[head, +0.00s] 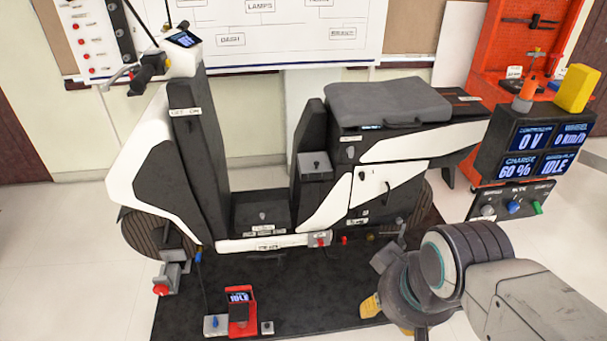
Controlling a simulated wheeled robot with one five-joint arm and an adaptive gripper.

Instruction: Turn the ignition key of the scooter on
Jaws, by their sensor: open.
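The white and black scooter (150,170) stands side-on in the head view, its handlebar at the left and its grey seat (385,101) at the right. The ignition key cannot be made out for certain. A small white label (185,112) is on the dark upper front panel below the handlebar, too small to read. The scooter's dash screen (184,39) is lit. My gripper (387,317) is low at the right, near the mat's front edge, in front of the scooter's rear and apart from it. Its yellow-tipped fingers are open and partly hidden by my arm.
A display panel (530,140) at right reads 0 V, 0 km/h, 60 % and IDLE. A red tool board (515,50) stands behind it. The floor at left is clear.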

